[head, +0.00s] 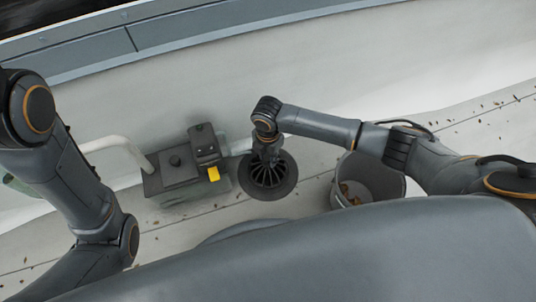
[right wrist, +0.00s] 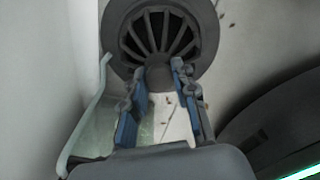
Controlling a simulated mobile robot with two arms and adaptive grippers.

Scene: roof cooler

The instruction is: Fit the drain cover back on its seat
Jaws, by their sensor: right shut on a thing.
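The drain cover (head: 266,178) is a dark round piece with radial slots and a wide flat rim, near the middle of the head view. In the right wrist view the cover (right wrist: 160,22) fills the top, with a round central hub between the fingers. My right gripper (head: 266,152) comes down over it from above and is shut on that hub. The seat cannot be made out separately; it may be under the cover. I cannot tell whether the cover rests on it or hangs just above. My left arm shows at the left, but its gripper is out of view.
A grey box (head: 172,176) with a yellow tag (head: 213,174) stands just left of the cover, with a pale pipe (head: 118,143) running to it. A bucket (head: 391,184) with leaves in it stands to the right. Leaf bits litter the pale floor; a low wall (head: 190,28) runs behind.

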